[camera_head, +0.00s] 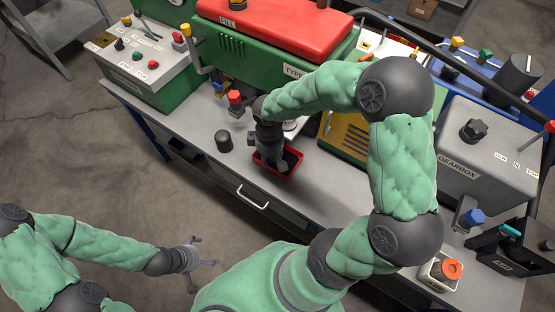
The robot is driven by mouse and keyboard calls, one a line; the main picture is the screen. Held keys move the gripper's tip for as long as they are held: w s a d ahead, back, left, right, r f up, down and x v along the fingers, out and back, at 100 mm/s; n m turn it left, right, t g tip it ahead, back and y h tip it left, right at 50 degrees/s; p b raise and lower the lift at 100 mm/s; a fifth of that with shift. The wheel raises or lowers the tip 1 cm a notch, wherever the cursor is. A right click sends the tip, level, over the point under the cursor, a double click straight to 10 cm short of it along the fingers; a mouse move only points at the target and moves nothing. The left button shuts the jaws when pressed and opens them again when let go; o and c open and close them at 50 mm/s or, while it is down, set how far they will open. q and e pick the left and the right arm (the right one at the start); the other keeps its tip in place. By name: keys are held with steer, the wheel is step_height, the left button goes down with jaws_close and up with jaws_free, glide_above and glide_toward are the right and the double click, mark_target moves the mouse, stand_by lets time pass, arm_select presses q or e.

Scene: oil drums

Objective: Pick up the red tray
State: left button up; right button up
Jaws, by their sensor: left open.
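The red tray (266,168) is a small, shallow, dark-floored tray on the grey workbench, close to the front edge and above a drawer handle. My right gripper (277,165) reaches down over the tray, its dark fingers over or inside it and hiding part of it. I cannot tell whether the fingers touch the tray or are closed. My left gripper (199,267) is open and empty over the floor at the lower left, well away from the bench and the tray.
A small black cylinder (224,140) stands left of the tray. A green machine with a red lid (275,25) stands behind. A control box (145,60) is at the left end, and a grey gearbox unit (490,150) at the right. Bench between cylinder and front edge is clear.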

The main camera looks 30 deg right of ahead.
steer(key=f+b, duration=0.1)
steer(key=f, duration=0.1)
steer(key=f+b, duration=0.2)
steer(key=f, duration=0.1)
steer(key=shift+a+f, duration=0.2)
steer(key=shift+f, duration=0.15)
jaws_close()
